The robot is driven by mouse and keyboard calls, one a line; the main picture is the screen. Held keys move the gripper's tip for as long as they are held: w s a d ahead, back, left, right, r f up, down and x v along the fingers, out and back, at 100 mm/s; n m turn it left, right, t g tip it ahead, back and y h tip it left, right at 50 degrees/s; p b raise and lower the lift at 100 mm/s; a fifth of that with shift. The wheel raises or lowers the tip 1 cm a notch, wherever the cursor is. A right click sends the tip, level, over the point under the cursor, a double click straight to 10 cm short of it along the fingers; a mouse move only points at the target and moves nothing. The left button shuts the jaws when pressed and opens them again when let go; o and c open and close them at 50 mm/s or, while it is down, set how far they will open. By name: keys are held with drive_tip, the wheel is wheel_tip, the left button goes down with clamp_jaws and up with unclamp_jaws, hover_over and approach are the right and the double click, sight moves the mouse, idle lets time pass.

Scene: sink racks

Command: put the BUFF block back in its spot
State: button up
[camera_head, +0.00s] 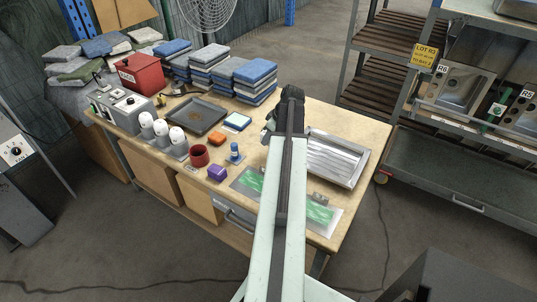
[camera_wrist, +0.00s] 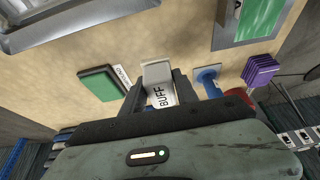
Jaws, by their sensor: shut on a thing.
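The BUFF block (camera_wrist: 158,74) is a pale grey-white block with dark BUFF lettering, held between the two dark fingers of my gripper (camera_wrist: 157,84) in the wrist view. The tan table top (camera_wrist: 185,45) lies beyond it; I cannot tell whether the block touches it. In the head view my arm hides the block and most of the gripper, which is over the table's right half. A green block (camera_wrist: 100,82) with a white lettered label (camera_wrist: 122,76) beside it lies left of the held block. I cannot make out which spot belongs to BUFF.
A blue knobbed piece (camera_head: 235,157), a purple block (camera_head: 217,173), a red cup (camera_head: 199,155) and an orange block (camera_head: 217,139) stand left of my arm. A dark tray (camera_head: 197,117) is farther back. A metal tray (camera_head: 350,176) lies to the right.

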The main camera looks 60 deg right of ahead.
sight(266, 152)
wheel_tip(266, 152, down, 6)
drive_tip(key=b, duration=0.4)
drive_tip(key=shift+r, duration=0.2)
drive_tip(key=shift+f, duration=0.2)
drive_tip(key=o, duration=1.2)
drive_tip(key=shift+a, duration=0.1)
drive_tip(key=shift+r, duration=0.15)
drive_tip(key=shift+r, duration=0.25)
drive_tip(key=p+v, duration=1.1)
drive_tip(key=shift+s+r, duration=0.2)
drive_tip(key=shift+r, duration=0.1)
